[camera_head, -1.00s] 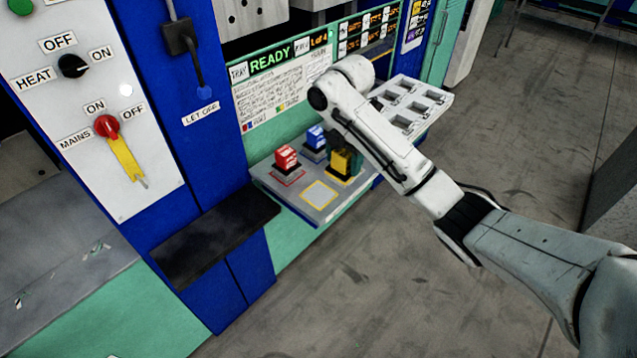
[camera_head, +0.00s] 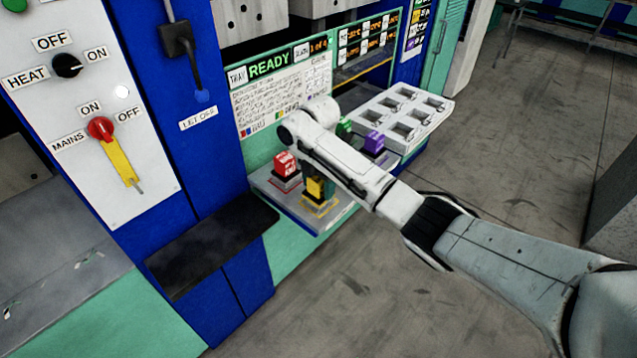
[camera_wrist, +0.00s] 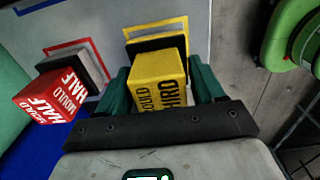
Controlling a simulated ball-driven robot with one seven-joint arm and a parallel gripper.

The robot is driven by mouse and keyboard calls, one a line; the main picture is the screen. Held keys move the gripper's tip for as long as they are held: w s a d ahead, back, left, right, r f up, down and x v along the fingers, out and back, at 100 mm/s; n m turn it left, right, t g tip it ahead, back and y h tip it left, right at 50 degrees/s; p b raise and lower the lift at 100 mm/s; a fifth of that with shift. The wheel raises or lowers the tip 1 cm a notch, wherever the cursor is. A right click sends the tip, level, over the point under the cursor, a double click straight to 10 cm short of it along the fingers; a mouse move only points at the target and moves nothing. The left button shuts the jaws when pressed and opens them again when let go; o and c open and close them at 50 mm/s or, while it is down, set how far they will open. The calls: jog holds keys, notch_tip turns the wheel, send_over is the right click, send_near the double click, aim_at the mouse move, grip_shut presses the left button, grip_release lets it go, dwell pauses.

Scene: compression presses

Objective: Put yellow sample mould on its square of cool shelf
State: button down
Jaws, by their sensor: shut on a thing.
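The yellow sample mould (camera_head: 315,188) is a yellow block on a dark base, held over or at the yellow-outlined square (camera_head: 322,211) of the grey cool shelf (camera_head: 336,218). In the wrist view the yellow mould (camera_wrist: 158,84) sits between the green fingers of my gripper (camera_wrist: 165,88), which is shut on it. The yellow outline (camera_wrist: 152,30) shows just beyond its dark base. I cannot tell whether the base touches the shelf. In the head view my arm hides part of the gripper.
The red mould (camera_head: 285,165) stands on its red-outlined square to the left, close to my gripper; it also shows in the wrist view (camera_wrist: 52,97). Green (camera_head: 344,127) and purple (camera_head: 373,142) moulds stand behind my arm. A white tray with square pockets (camera_head: 442,104) is at the right.

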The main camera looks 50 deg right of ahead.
jog(key=shift+f, duration=0.2)
jog(key=shift+c, duration=0.7)
grip_release()
jog(key=shift+f, duration=0.1)
notch_tip(320, 180, up, 12)
jog(key=shift+r, duration=0.2)
jog(key=shift+a, duration=0.1)
